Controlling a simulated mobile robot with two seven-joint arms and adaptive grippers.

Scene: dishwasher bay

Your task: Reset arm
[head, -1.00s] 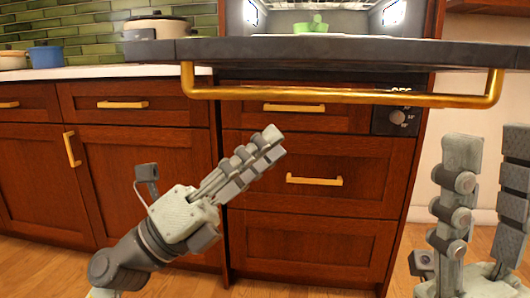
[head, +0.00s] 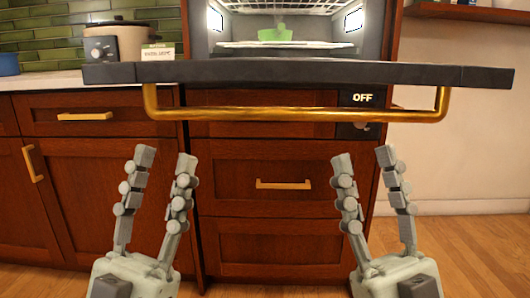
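My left gripper (head: 165,157) stands at the lower left in the head view, fingers pointing up and spread apart, with nothing between them. My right gripper (head: 364,158) stands at the lower right in the same pose, open and empty. Both are in front of the wooden drawers and below the gold bar handle of the open appliance door, touching nothing that I can see.
The open dark door (head: 300,73) juts out above my grippers, with its gold handle (head: 290,115) along the front. A green bowl (head: 275,34) sits inside the lit appliance. A slow cooker (head: 118,43) stands on the left counter. Wooden floor shows below.

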